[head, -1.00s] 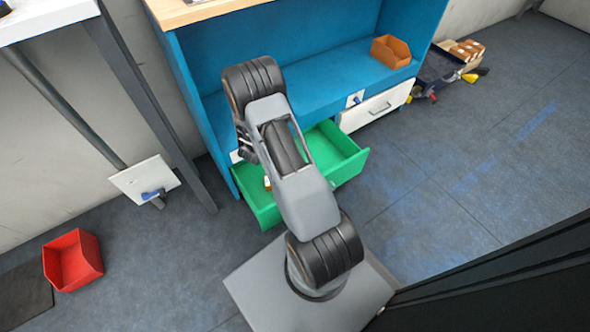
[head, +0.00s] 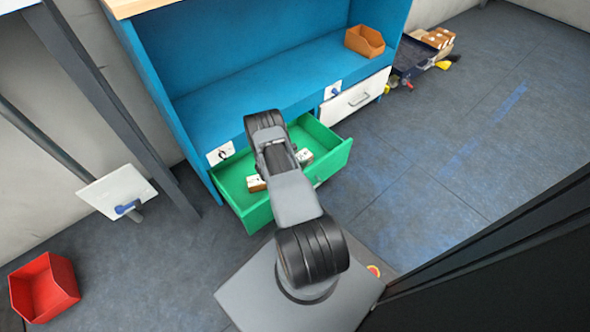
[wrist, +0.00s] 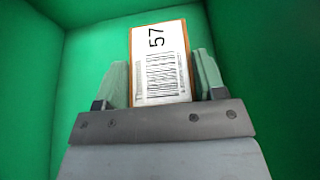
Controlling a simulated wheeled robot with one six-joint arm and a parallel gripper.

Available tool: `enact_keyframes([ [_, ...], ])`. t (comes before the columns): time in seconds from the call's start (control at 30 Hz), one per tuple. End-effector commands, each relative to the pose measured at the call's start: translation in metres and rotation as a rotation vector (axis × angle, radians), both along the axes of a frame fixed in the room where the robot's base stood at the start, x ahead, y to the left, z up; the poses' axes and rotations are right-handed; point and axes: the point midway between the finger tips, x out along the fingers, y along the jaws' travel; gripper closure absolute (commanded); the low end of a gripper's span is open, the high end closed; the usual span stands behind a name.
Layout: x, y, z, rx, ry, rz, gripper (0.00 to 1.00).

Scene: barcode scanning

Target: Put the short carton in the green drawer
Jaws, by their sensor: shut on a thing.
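The carton (wrist: 157,40), with a brown edge and a white label reading 57 over a barcode, is between the fingers of my gripper (wrist: 162,72) in the wrist view. My gripper is shut on it, with green drawer walls around. The green drawer (head: 334,158) is pulled out of the blue cabinet in the head view. My arm hides the gripper there. A small white and brown piece (head: 256,184) shows left of my arm and a whitish piece (head: 304,157) right of it, both in the drawer. I cannot tell which belongs to the held carton.
A closed white drawer (head: 356,98) is right of the green one. An orange bin (head: 364,41) stands on the blue shelf. A red bin (head: 44,287) is on the floor at left. A dark tray (head: 410,58) with brown boxes lies at back right. The right floor is largely clear.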

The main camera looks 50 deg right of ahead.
Motion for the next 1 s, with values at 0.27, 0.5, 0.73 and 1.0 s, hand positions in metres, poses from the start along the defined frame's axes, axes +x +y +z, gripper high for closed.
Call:
enact_keyframes([
  [0.27,0.0,0.0,-0.03,-0.001,0.0,0.001,0.69],
  [0.5,0.001,0.0,-0.059,-0.001,-0.001,0.002,0.69],
  [0.73,0.001,0.0,-0.057,-0.001,-0.002,0.001,0.69],
  [1.0,0.001,0.0,-0.061,0.0,-0.001,0.002,0.3],
])
